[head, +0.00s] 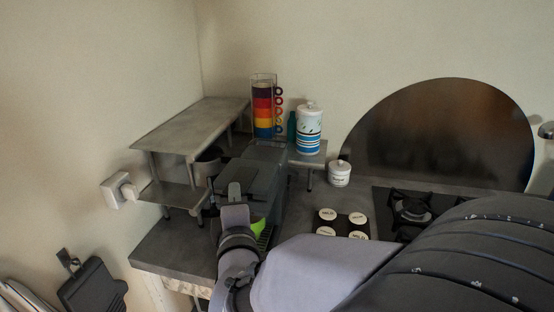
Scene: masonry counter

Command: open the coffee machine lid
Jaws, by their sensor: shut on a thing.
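The coffee machine (269,168) stands on the counter left of centre, a dark grey box with a long smooth side. The coffee machine lid is at its top front, mostly hidden behind my gripper and hard to tell from it. My gripper (238,178) is at the machine's top front, dark, with my grey wrist below it. It appears shut on the lid; the fingertips and the exact contact are not clear. A bright green item (258,228) shows partly beside my wrist, low at the machine's front.
A metal shelf (190,122) stands close on the left. Stacked coloured mugs (263,108) and a striped canister (309,132) are behind. A small white jar (340,173), round-topped containers (342,223) and a gas hob (412,208) are to the right. A wall socket (118,190) is at left.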

